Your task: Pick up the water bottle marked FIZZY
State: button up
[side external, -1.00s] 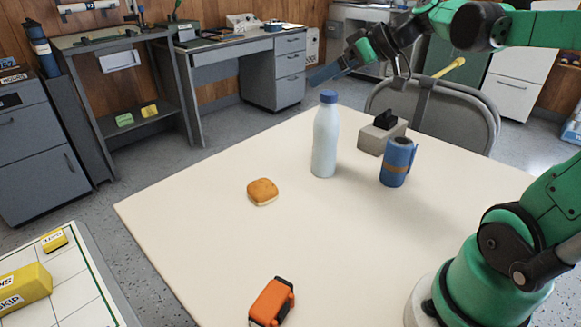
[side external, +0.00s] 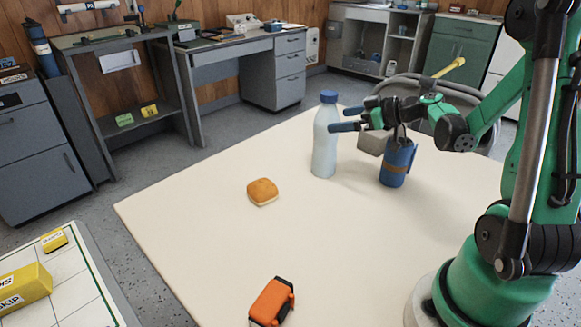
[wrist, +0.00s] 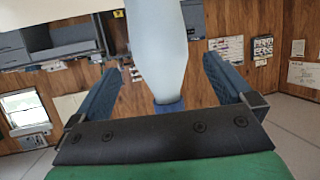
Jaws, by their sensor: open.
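A pale, translucent bottle with a blue cap (side external: 326,143) stands upright on the cream table (side external: 200,230). No FIZZY marking can be read on the side that shows. My gripper (side external: 350,114) is level with the bottle's upper part, at its right, with the blue fingers pointing toward it. In the wrist view the bottle (wrist: 157,45) appears between the two spread fingers (wrist: 160,78), cap lowest in the picture, with a gap on each side. The jaws are open and hold nothing.
A bread roll (side external: 262,191) and an orange object (side external: 272,302) lie nearer the front. The table's left part is clear.

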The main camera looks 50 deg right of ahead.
aim_at(326, 136)
jog(key=shift+x, duration=2.35)
grip_shut()
